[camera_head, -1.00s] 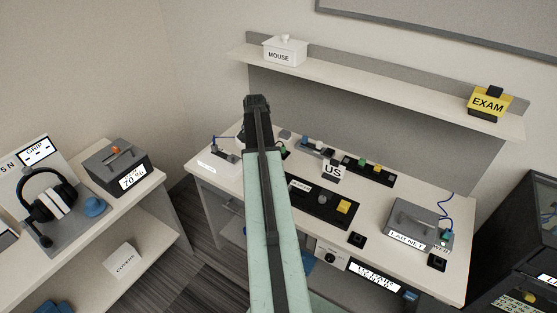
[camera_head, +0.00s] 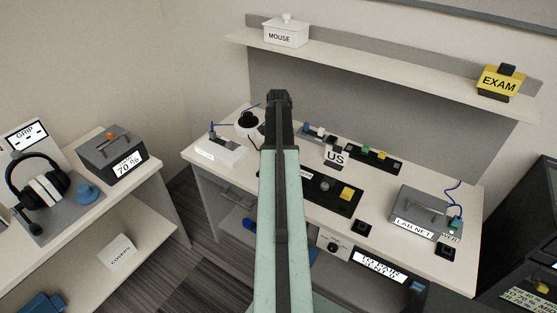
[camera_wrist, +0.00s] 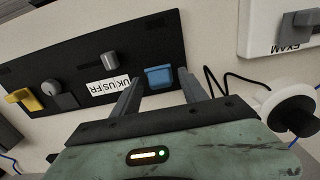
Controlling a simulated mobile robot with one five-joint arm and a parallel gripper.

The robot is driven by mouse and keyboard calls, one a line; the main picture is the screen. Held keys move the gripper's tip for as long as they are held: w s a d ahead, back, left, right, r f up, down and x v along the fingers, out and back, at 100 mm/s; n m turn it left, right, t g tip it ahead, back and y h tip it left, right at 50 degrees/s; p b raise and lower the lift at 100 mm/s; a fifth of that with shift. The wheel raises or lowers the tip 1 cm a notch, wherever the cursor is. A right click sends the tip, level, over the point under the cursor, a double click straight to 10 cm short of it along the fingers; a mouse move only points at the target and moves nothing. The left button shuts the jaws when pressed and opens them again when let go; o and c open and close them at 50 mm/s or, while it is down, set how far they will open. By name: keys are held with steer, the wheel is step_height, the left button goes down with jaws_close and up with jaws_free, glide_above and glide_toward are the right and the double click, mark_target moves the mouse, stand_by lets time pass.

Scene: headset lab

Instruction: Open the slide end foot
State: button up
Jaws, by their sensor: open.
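A black slide panel (camera_wrist: 75,65) labelled UK US FR fills the upper left of the wrist view. It carries a grey slider (camera_wrist: 109,61), a dark grey knob (camera_wrist: 52,88), a blue end block (camera_wrist: 158,77) and a yellow end block (camera_wrist: 24,99). Which part is called the foot I cannot tell. My gripper (camera_wrist: 160,82) is open, and the blue block appears between its fingertips; contact is not visible. In the head view my gripper (camera_head: 279,98) is over the desk, and my arm hides part of the black panel (camera_head: 318,187).
Beside my gripper are a white box marked EXAM (camera_wrist: 257,38) and a white round base with a black knob (camera_wrist: 294,108). A black cable runs close by. On the desk (camera_head: 400,180) stand a US sign (camera_head: 336,156) and a LAB NET box (camera_head: 425,208).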

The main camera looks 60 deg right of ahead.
steer(key=c, duration=1.1)
steer(key=shift+d, duration=0.15)
jaws_close()
steer(key=shift+w+d+y, duration=0.1)
steer(key=shift+d+y, duration=0.65)
steer(key=shift+y, duration=0.45)
steer(key=shift+d+y+b, duration=0.55)
steer(key=shift+y+b, duration=0.25)
steer(key=shift+y, duration=0.4)
steer(key=shift+d+r+y, duration=0.15)
steer(key=shift+d+y, duration=0.05)
steer(key=shift+y, duration=0.2)
steer(key=shift+b, duration=0.3)
steer(key=o, duration=1.1)
jaws_free()
